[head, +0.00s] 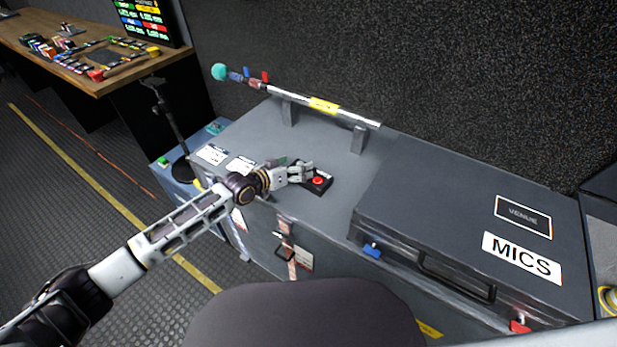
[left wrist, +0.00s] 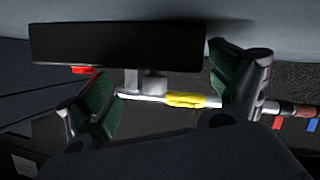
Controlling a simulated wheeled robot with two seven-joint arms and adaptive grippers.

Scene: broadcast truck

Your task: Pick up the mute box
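The mute box is a small black box (head: 321,186) with a round red button on top, lying on the grey case top in the middle of the head view. In the left wrist view, the black box (left wrist: 118,42) fills the upper part, its red button at its lower edge. My left gripper (head: 303,172) is at the box's left side, low over the case top. Its two fingers (left wrist: 168,95) are spread apart with clear space between them. Whether a finger touches the box I cannot tell. My right gripper is not in view.
A microphone pole (head: 345,112) with a yellow label rests on two brackets behind the box. A closed case marked MICS (head: 440,215) rises to the right. A black stand (head: 172,125) is at the left, beyond my arm. A wooden desk (head: 95,75) is further back.

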